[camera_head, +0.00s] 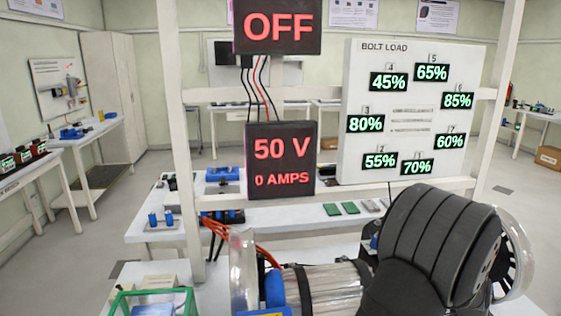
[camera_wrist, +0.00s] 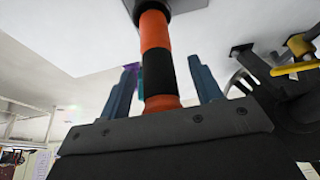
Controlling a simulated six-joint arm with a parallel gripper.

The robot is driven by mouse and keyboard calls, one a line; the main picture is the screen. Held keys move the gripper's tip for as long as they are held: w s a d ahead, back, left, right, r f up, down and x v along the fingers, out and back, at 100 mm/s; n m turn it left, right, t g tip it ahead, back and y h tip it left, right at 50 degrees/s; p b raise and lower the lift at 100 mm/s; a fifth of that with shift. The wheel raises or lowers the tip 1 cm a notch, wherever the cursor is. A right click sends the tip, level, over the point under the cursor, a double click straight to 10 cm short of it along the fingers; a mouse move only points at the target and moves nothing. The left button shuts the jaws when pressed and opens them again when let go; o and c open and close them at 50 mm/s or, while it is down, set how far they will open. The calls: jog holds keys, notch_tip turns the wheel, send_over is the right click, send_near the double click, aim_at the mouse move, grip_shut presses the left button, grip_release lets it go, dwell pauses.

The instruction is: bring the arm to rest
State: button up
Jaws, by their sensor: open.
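My gripper (camera_wrist: 165,82) shows in the wrist view, with its two blue fingers apart and pointing up the picture. An orange and black banded cylinder (camera_wrist: 158,62) stands up between or behind the fingers, its upper end meeting a dark grey block. I cannot tell how far it is from the fingers; the fingers show a gap on both sides of it. I do not make out my gripper in the head view.
In the head view a black ribbed wheel (camera_head: 440,235) and a silver cylinder (camera_head: 325,288) fill the lower right. A white frame (camera_head: 172,120) carries an OFF sign (camera_head: 278,27), a 50 V display (camera_head: 280,160) and a bolt load board (camera_head: 365,62). A green-edged box (camera_head: 122,300) stands lower left.

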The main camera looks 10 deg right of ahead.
jog(key=shift+r, duration=0.15)
jog(key=v, duration=1.7)
jog(key=x, duration=1.7)
jog(key=shift+r, duration=1.4)
